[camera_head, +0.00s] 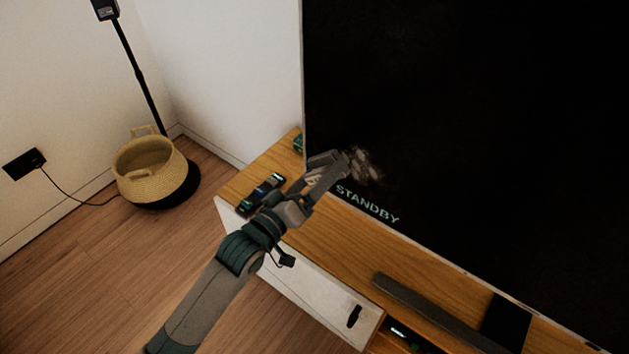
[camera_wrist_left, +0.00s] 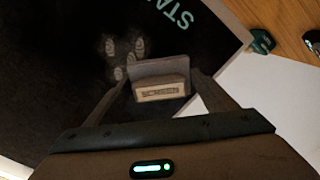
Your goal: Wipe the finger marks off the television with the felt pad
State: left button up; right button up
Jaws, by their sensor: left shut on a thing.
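The television (camera_head: 480,120) is a large dark screen with the word STANDBY near its lower left. Pale finger marks (camera_head: 367,167) show on its lower left part; several smudges (camera_wrist_left: 121,56) also show in the left wrist view. My left gripper (camera_head: 338,163) is at the screen's lower left, beside the marks. It is shut on the felt pad (camera_wrist_left: 161,90), a small grey block with a label reading SCREEN. The pad's far side faces the screen; I cannot tell whether it touches. The gripper hides part of the pad in the head view. My right gripper is not in view.
A wooden-topped console (camera_head: 345,232) runs under the television. On it are a dark device (camera_head: 262,194), a small green item (camera_head: 298,143), a long grey bar (camera_head: 432,312) and a dark panel (camera_head: 505,321). A woven basket (camera_head: 150,168) and lamp pole (camera_head: 140,80) stand at left.

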aim_at(340, 179)
pick_arm(q)
jog(key=shift+x, duration=1.1)
dwell(0.9)
jog(key=shift+s+d, duration=0.1)
jog(key=shift+s+d+r+p, duration=0.1)
jog(key=shift+s+d+p, duration=0.5)
jog(key=shift+p, duration=0.2)
jog(key=shift+s+d+p, duration=0.4)
jog(key=shift+s+d, duration=0.2)
jog(key=shift+d, duration=0.25)
jog(key=shift+s+d+p, duration=0.55)
jog(key=shift+d+p, duration=0.05)
jog(key=shift+d, duration=0.3)
jog(key=shift+s+d+p, duration=0.3)
jog(key=shift+s+d, duration=0.25)
jog(key=shift+d, duration=0.2)
jog(key=shift+d, duration=0.1)
